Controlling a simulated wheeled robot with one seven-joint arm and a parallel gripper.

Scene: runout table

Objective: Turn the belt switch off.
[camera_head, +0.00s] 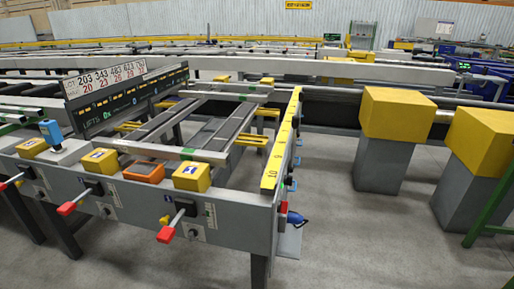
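A grey control panel (240,217) runs along the front of the runout table. On top are yellow boxes, including the right yellow box (191,175), an orange box (144,171) and a blue-topped stick (51,131). The small labels are unreadable, so I cannot tell which control is the belt switch or its setting. My gripper is not in view.
A sign board (125,95) stands behind the panel. A yellow numbered rail (282,140) edges the table's right side, with a blue plug-like part (296,218) below. Yellow-topped grey blocks (393,150) stand right. The floor (345,235) between is clear.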

